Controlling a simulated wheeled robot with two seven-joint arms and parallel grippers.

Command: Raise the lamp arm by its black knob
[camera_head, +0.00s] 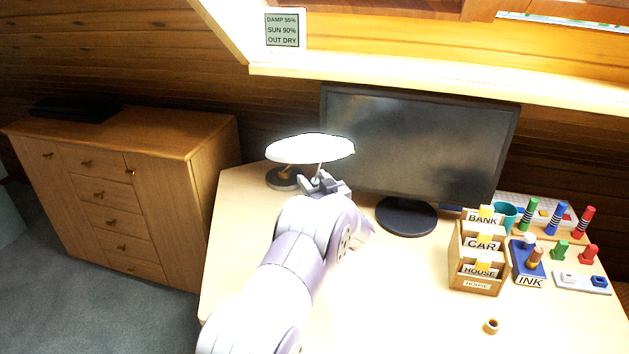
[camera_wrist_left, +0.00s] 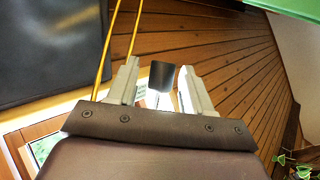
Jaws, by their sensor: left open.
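The desk lamp has a bright white oval shade (camera_head: 310,149) and a round grey base (camera_head: 284,180) at the back left of the desk. My left gripper (camera_head: 322,181) is just below the shade's right half, beside the base. In the left wrist view the black knob (camera_wrist_left: 162,75) on a pale stem lies between the open fingers of my left gripper (camera_wrist_left: 158,73), with a gap on each side. How deep the knob sits between the fingers is unclear. Much of the lamp arm is hidden in the head view. My right gripper is out of view.
A monitor (camera_head: 420,145) stands close to the right of the lamp. A wooden card box (camera_head: 476,272), an ink stand (camera_head: 527,262) and several coloured stamps occupy the desk's right side. The desk's front middle (camera_head: 400,300) is clear. A wooden cabinet (camera_head: 160,190) stands left.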

